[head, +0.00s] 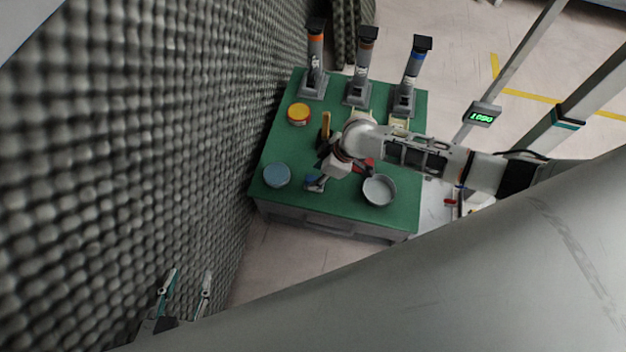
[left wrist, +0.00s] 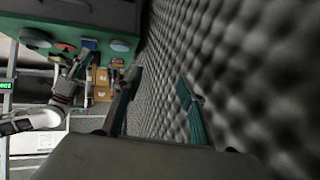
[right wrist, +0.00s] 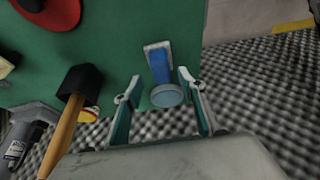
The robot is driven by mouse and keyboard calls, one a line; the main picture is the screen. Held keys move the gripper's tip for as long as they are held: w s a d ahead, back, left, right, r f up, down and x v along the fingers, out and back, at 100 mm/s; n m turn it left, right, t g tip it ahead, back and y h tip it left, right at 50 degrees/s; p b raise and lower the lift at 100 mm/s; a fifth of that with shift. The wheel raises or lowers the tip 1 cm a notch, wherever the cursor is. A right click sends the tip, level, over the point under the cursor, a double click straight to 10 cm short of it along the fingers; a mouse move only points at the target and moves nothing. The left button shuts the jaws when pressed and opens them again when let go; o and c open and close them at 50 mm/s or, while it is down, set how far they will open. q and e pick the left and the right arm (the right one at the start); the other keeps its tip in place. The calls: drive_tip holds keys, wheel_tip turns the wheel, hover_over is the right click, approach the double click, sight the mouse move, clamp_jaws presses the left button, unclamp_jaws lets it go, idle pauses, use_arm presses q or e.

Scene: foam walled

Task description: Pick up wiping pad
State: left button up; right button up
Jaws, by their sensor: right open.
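The wiping pad, which I take to be the blue block with a pale edge (right wrist: 159,64), lies on the green table top (right wrist: 120,35). In the head view the pad (head: 315,184) is near the table's front edge, beside my right gripper. My right gripper (right wrist: 159,83) is open, and the pad shows between and beyond its fingers, with no contact visible. In the head view the right gripper (head: 326,174) is partly hidden by its own wrist. My left gripper (head: 188,277) is open and empty, low by the foam wall, away from the table.
A blue round container (head: 277,175) stands left of the pad and a grey bowl (head: 379,190) right of it. A mallet (right wrist: 67,115), a yellow-lidded jar (head: 299,114) and several upright grey devices (head: 358,70) share the table. The bumpy foam wall (head: 130,130) runs along the left.

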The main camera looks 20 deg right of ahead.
drive_tip(key=f, duration=0.2)
drive_tip(key=f+b, duration=0.1)
drive_tip(key=shift+s+a+f, duration=0.2)
drive_tip(key=shift+a+f, duration=0.15)
drive_tip(key=shift+a, duration=0.05)
drive_tip(key=shift+w+a, duration=0.1)
drive_tip(key=shift+w, duration=0.25)
drive_tip(key=shift+r, duration=0.1)
clamp_jaws()
use_arm(q)
drive_tip(key=shift+w+d+r+h, duration=0.1)
drive_tip(key=shift+d+r+h, duration=0.05)
drive_tip(key=shift+d, duration=0.25)
drive_tip(key=shift+w+d+r+h, duration=0.1)
drive_tip(key=shift+d+r+h, duration=0.05)
drive_tip(key=shift+d, duration=0.25)
